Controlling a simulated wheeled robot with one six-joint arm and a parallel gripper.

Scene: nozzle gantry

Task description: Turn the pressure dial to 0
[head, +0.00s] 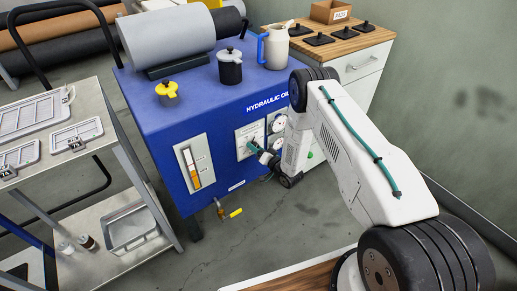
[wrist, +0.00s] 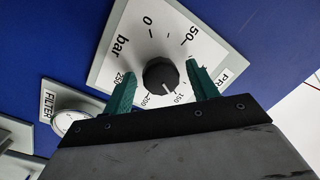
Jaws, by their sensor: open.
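The pressure dial is a black round knob (wrist: 161,74) on a white square plate (wrist: 148,45) marked "bar", with numbers from 0 to 250. The 0 is at the top of the plate in the wrist view. A pale mark on the knob appears to point low, near the 150. My gripper (wrist: 163,76) has its two green fingers open, one on each side of the knob, with gaps visible. In the head view my gripper (head: 262,153) is at the front of the blue hydraulic unit (head: 215,105), and the knob itself is hard to make out there.
A FILTER gauge (wrist: 74,122) sits beside the dial plate. The unit's front also has a level gauge (head: 193,166) and a yellow-handled valve (head: 233,213) low down. A grey cart (head: 85,115) stands left; a wooden-topped cabinet (head: 360,62) stands behind.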

